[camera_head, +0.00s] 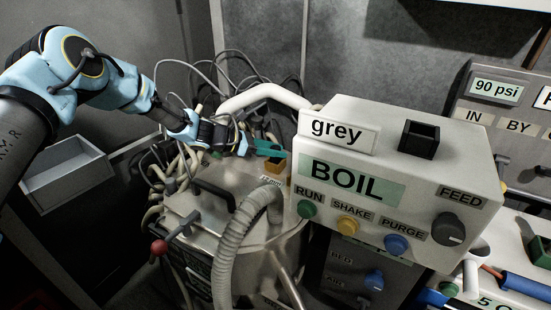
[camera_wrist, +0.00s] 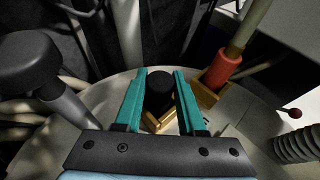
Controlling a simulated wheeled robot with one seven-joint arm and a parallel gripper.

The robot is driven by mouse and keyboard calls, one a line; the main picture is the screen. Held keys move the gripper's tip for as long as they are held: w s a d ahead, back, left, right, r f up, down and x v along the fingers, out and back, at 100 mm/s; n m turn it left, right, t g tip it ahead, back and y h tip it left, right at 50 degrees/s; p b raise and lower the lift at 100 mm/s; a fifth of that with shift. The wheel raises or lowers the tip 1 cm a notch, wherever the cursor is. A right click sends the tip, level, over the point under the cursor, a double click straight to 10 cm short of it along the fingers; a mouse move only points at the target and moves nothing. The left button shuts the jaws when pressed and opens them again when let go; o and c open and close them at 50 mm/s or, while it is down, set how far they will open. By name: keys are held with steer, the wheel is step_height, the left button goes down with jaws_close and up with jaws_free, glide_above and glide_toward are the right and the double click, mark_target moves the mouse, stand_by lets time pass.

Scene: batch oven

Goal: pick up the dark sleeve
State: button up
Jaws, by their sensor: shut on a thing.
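The dark sleeve (camera_wrist: 159,88) is a short black cylinder with a rounded top, standing in a brass-coloured holder (camera_wrist: 158,122) on the pale round lid. My gripper (camera_wrist: 160,78) has one green finger on each side of the sleeve and is shut on it. In the head view my gripper (camera_head: 272,150) is behind the left edge of the BOIL box, over the metal vessel. There I cannot make out the sleeve; a brass-coloured piece (camera_head: 275,167) shows just below the fingers.
A red sleeve (camera_wrist: 222,70) on a pale rod stands right of my gripper. A black knob (camera_wrist: 28,60) is at the left. The BOIL box (camera_head: 395,170), a ribbed hose (camera_head: 236,230), a pale pipe (camera_head: 265,95) and tangled cables crowd the vessel (camera_head: 185,210).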

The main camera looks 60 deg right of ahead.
mark_target(275, 147)
jaws_close()
steer(key=shift+r, duration=0.1)
step_height(275, 147, up, 10)
steer(key=shift+f, duration=0.1)
stand_by(0.4)
